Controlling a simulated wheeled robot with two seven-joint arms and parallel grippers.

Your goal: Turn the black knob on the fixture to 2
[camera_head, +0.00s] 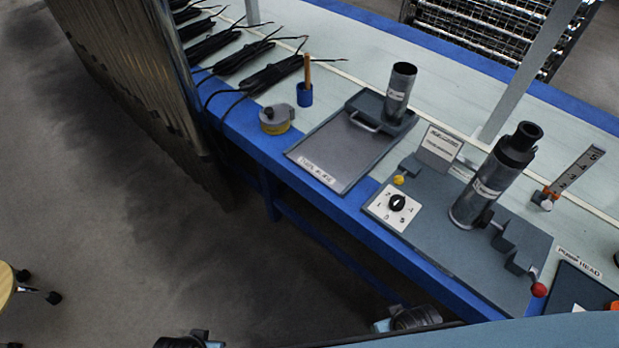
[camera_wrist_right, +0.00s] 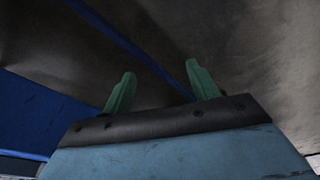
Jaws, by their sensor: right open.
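The black knob (camera_head: 397,202) sits in the middle of a white dial plate (camera_head: 377,211) marked with several numbers. The 2 is at its upper left; where the knob points is too small to tell. The dial is at the left end of the grey fixture (camera_head: 440,250) on the bench. The fixture also carries a yellow button (camera_head: 399,180), an upright dark tube (camera_head: 478,190) and a red-ball lever (camera_head: 539,290). My right gripper's green fingers (camera_wrist_right: 160,88) are apart and empty. Part of my left arm's end (camera_head: 190,341) shows at the bottom edge; its fingers cannot be made out.
Left of the fixture is a grey tray (camera_head: 335,155) with a dark cylinder (camera_head: 398,92). Further left are a round yellow-grey item (camera_head: 275,120), a blue holder (camera_head: 305,95) and black cables. Open floor lies before the bench.

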